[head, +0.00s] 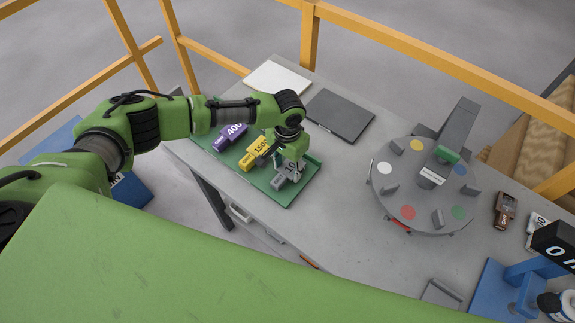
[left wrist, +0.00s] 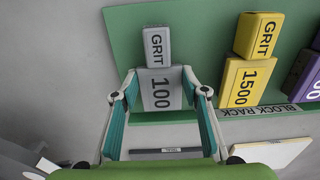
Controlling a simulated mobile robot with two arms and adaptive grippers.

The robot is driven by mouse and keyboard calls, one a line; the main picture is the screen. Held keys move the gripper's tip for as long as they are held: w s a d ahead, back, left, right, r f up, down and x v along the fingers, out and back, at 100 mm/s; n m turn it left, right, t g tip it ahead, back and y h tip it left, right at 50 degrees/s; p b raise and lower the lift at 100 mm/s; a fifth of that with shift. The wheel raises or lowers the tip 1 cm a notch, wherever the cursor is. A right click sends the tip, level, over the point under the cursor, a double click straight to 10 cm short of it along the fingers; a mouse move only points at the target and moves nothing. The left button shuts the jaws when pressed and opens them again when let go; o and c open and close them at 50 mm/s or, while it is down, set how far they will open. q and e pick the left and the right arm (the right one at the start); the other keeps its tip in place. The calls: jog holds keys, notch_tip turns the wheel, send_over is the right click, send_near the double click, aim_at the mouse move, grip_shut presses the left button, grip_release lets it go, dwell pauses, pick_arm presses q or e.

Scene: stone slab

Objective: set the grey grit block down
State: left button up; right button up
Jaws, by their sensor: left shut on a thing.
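The grey grit block (left wrist: 160,90), marked GRIT 100, is between the fingers of my left gripper (left wrist: 159,76), which is shut on it. In the head view the gripper (head: 291,172) is over the right end of the green block rack (head: 218,155), partly hiding the grey block (head: 283,180). In the left wrist view the block lies over the green rack (left wrist: 200,50); whether it rests fully on it I cannot tell. A yellow 1500 block (head: 257,152) and a purple 400 block (head: 232,134) lie on the rack, left of the grey one.
The grey table (head: 340,215) carries a dark flat plate (head: 340,115) and a white sheet (head: 278,80) behind the rack. A round turntable (head: 425,190) with coloured dots stands to the right. A blue stand (head: 510,290) is at the lower right. Orange rails (head: 420,50) run behind.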

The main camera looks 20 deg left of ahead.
aim_at(288, 171)
jog(key=shift+d, duration=0.25)
pick_arm(q)
jog(key=o, duration=1.4)
jog(key=shift+f, duration=0.15)
jog(key=shift+c, duration=0.2)
pick_arm(e)
jog(key=shift+d, duration=0.15)
pick_arm(q)
notch_tip(288, 171, up, 12)
jog(key=b, duration=0.3)
jog(key=shift+r+b, duration=0.2)
jog(key=shift+b, duration=0.15)
pick_arm(e)
jog(key=shift+a+f, duration=0.2)
jog(key=shift+f, duration=1.65)
